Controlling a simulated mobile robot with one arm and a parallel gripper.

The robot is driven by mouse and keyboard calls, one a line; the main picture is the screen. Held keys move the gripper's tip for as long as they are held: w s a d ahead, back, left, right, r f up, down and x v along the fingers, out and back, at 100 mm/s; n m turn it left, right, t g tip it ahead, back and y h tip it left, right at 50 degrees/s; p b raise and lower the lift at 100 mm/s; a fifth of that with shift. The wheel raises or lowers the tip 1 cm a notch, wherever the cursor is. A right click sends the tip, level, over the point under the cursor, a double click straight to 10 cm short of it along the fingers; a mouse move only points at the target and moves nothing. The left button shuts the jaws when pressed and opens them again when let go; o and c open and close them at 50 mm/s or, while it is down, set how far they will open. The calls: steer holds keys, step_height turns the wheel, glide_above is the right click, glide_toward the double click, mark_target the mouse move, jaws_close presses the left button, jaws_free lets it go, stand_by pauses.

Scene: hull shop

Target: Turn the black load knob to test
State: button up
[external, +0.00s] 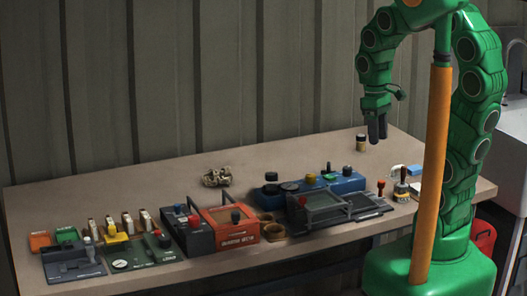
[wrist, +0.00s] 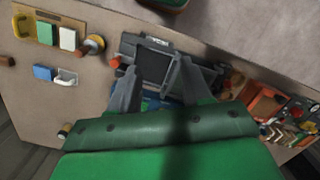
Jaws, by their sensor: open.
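A dark green panel box (external: 128,262) stands at the front left of the bench in the external view, with a round gauge and a yellow part on it. My gripper (external: 377,137) hangs fingers down above the bench's right part, far from this panel. In the wrist view my gripper (wrist: 155,84) is open and empty, its fingers apart over a dark framed tray. I cannot make out the knob there.
A blue box (external: 340,184) with other black knobs, a framed dark tray (external: 366,207), an orange box (external: 218,238) and a black box (external: 190,235) stand between my gripper and the green panel. A small jar (external: 361,143) stands near my gripper. The back of the bench is largely clear.

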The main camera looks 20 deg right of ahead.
steer(key=w+a+f+n, duration=0.1)
steer(key=w+a+n, duration=0.4)
steer(key=a, duration=0.4)
steer(key=w+a+n+t, duration=0.1)
steer(key=w+a+n, duration=0.4)
steer(key=a, duration=0.4)
steer(key=w+a+f+n, duration=0.1)
steer(key=w+a+n, duration=0.4)
steer(key=a, duration=0.4)
steer(key=n, duration=1.3)
glide_above(164, 238)
steer(key=shift+t, duration=0.3)
steer(key=f, duration=1.1)
steer(key=shift+w+d+f, duration=0.2)
steer(key=shift+w+f, duration=0.05)
steer(key=shift+f, duration=0.15)
steer(key=shift+s+a+f, duration=0.2)
steer(key=shift+a, duration=0.05)
steer(key=shift+d+f, duration=0.15)
steer(key=shift+f, duration=3.65)
steer(key=c, duration=0.8)
